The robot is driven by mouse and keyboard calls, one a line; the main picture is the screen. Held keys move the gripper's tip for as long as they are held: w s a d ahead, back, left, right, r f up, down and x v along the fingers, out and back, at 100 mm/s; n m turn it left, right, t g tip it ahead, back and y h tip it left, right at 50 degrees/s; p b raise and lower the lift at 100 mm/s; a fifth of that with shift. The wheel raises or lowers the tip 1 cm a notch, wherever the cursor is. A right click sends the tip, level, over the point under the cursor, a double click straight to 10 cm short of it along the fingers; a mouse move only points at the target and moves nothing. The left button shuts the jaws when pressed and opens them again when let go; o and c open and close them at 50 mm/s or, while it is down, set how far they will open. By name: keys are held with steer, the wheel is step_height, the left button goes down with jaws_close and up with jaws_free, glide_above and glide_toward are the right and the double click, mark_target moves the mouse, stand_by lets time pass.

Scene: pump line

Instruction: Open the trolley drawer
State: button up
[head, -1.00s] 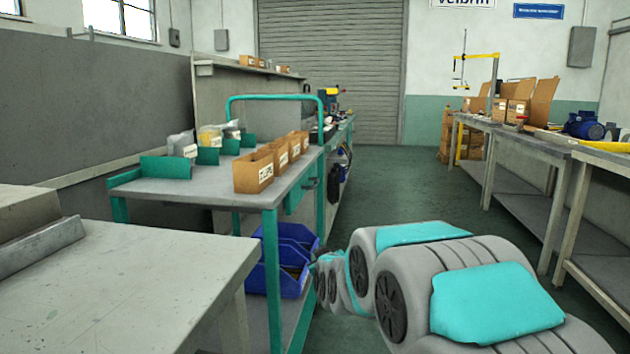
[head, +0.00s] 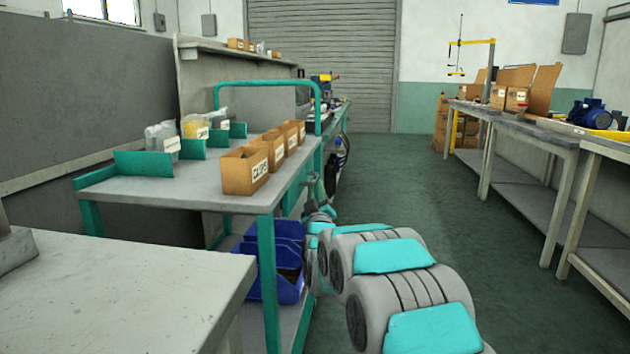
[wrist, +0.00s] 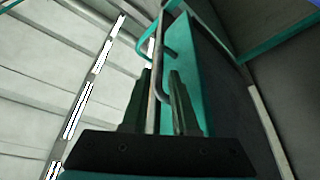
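The teal trolley (head: 206,183) stands left of centre in the head view. Its drawer (head: 293,195) sits under the right side of the top and looks shut, though my arm partly hides it. In the wrist view the teal drawer front (wrist: 187,75) is close, with a thin grey bar handle (wrist: 159,45) along it. My gripper (wrist: 160,75) is at this handle, and the bar runs between its two fingers. The fingers look apart, with a gap beside the bar. In the head view my gripper is small and mostly hidden by the arm.
Cardboard boxes (head: 246,171) and bagged parts (head: 163,137) stand on the trolley top. Blue bins (head: 275,262) sit on its lower shelf. A grey table (head: 120,285) is at the near left. Benches (head: 535,137) line the right, with clear green floor (head: 415,195) between.

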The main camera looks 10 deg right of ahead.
mark_target(315, 177)
steer(key=x, duration=0.3)
steer(key=shift+w+r, duration=0.15)
steer(key=shift+w, duration=0.1)
steer(key=shift+x, duration=0.8)
steer(key=shift+c, duration=0.2)
jaws_close()
stand_by(0.5)
